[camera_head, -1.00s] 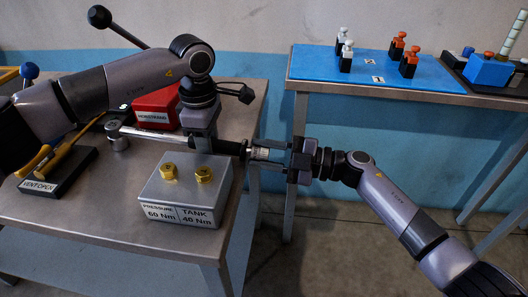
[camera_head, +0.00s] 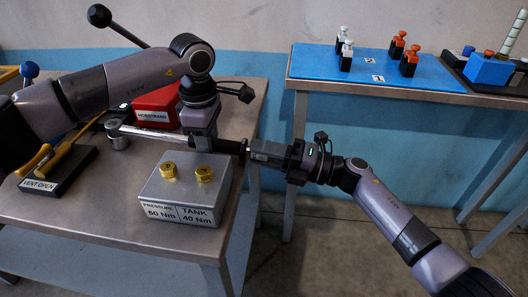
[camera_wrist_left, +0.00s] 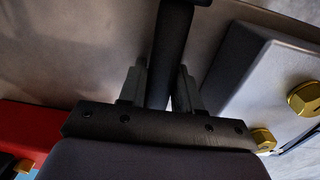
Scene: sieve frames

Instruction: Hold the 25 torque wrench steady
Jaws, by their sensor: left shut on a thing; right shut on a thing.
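The torque wrench (camera_head: 150,134) lies level above the left table, its silver head end at the left and its dark handle running right. My left gripper (camera_head: 203,144) points down and is shut on the dark handle; the left wrist view shows the handle (camera_wrist_left: 174,50) between its two fingers (camera_wrist_left: 160,88). My right gripper (camera_head: 256,150) comes in from the right and is shut on the handle's right end, past the table's edge. Its fingers hide most of that end. I cannot read a 25 on the wrench.
A grey block (camera_head: 185,192) with two brass bolts, labelled PRESSURE and TANK, stands just below the handle. A red box (camera_head: 158,103) is behind it. A VENT OPEN stand (camera_head: 55,175) is at left. A blue-topped table (camera_head: 380,72) is at back right.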

